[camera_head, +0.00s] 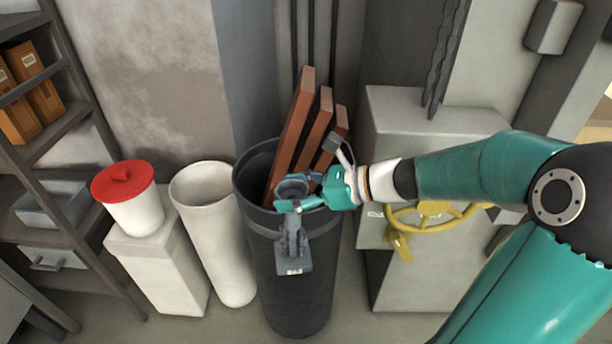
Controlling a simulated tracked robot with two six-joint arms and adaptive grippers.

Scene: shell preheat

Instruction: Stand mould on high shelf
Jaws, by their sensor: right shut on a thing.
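My right gripper (308,200) reaches in from the right and is shut on a grey piece (291,242), seemingly the mould. The piece has a round, cup-like top between the fingers, a narrow stem below and a small block with a white label at its lower end. It shows in front of the rim of a tall dark bin (290,300); I cannot tell whether it touches the bin. The gripper fingers hide part of its top. A dark shelf rack (62,125) stands at the far left, with several levels. My left gripper is not in view.
Reddish-brown planks (292,135) stick up out of the dark bin behind the gripper. A pale empty cylinder (222,240) and a red-lidded white tub (135,210) on a plinth (165,265) stand between bin and rack. A grey cabinet (415,130) with a yellow handwheel (400,243) stands right.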

